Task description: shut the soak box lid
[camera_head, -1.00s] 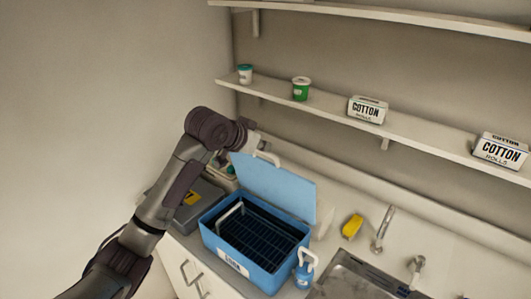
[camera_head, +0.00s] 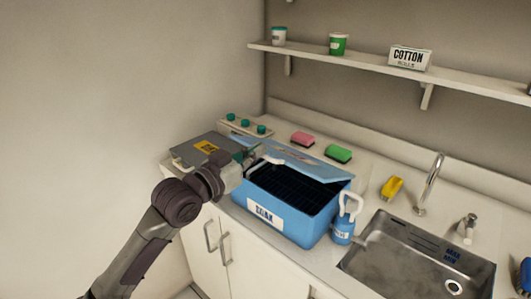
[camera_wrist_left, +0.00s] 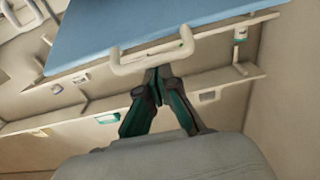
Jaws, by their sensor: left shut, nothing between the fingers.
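The blue soak box (camera_head: 292,222), with a SOAK label on its front, stands on the counter. Its blue lid (camera_head: 318,166) is tilted low over the back of the box, with a gap at the front through which the dark rack (camera_head: 290,188) shows. My left gripper (camera_head: 252,157) is at the lid's left end, by the white lid handle (camera_head: 268,160). In the left wrist view its fingers (camera_wrist_left: 158,72) are shut and empty, close against the white handle (camera_wrist_left: 150,58) under the lid (camera_wrist_left: 150,22); touching cannot be told. My right gripper is not in view.
A grey case (camera_head: 206,148) is at the left. Pink (camera_head: 302,139), green (camera_head: 338,154) and yellow (camera_head: 391,187) sponges lie behind and to the right.

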